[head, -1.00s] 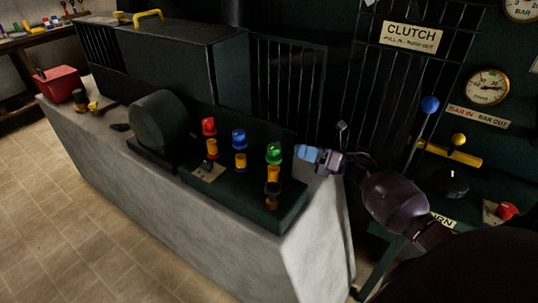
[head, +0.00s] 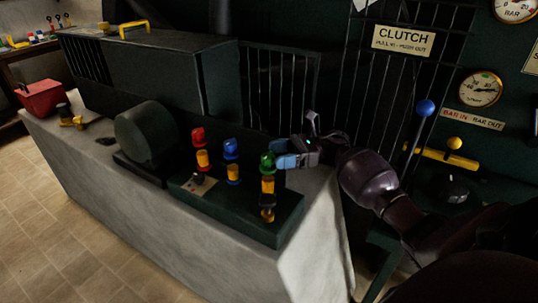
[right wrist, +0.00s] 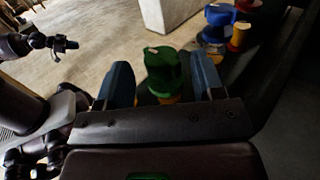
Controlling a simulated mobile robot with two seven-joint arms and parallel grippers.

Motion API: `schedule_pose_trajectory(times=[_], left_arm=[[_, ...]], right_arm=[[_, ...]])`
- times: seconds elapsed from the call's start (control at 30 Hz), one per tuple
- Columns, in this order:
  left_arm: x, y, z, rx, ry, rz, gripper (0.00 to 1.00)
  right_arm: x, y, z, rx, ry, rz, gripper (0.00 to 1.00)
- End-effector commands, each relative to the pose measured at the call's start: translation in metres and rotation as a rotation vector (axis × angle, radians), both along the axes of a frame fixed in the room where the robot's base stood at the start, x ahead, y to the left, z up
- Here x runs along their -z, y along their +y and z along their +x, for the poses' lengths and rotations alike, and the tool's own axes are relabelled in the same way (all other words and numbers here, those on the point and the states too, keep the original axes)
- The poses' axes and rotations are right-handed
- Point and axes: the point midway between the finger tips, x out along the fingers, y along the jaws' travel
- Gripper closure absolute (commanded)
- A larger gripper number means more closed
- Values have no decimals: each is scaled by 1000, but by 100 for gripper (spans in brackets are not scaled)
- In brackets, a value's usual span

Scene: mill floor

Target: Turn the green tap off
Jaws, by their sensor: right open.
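The green tap (head: 267,163) is a green cap on a yellow stem, at the right end of a row of taps on a dark panel. My right gripper (head: 281,155) has come in from the right at the tap's height. In the right wrist view the green cap (right wrist: 163,72) stands between the two blue fingers of the open gripper (right wrist: 163,82), with visible gaps on both sides. A dark jointed part at the left of that view looks like my left gripper (right wrist: 52,43); its fingers are too unclear to read.
The red tap (head: 198,137) and blue tap (head: 231,149) stand left of the green one. A dark drum (head: 145,135) and a red box (head: 42,98) are farther left on the pale plinth (head: 120,205). A blue-knobbed lever (head: 425,108) rises at right.

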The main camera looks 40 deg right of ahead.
Motion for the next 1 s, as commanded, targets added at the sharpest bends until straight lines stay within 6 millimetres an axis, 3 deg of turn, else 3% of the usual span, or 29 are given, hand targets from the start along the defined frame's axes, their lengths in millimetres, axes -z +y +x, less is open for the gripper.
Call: schedule_pose_trajectory(times=[0.3,0.63,0.67,0.93,1.0], left_arm=[[3,2,-5,-3,12,1,100],[2,2,-5,-2,10,3,100],[2,2,-5,-1,10,3,100],[0,3,-4,1,6,6,100],[0,3,-4,1,5,6,100]], right_arm=[[-1,30,12,1,0,2,38],[0,32,13,1,2,1,38],[0,32,13,1,1,0,40],[0,32,13,1,1,0,81],[0,32,13,2,1,0,84]])
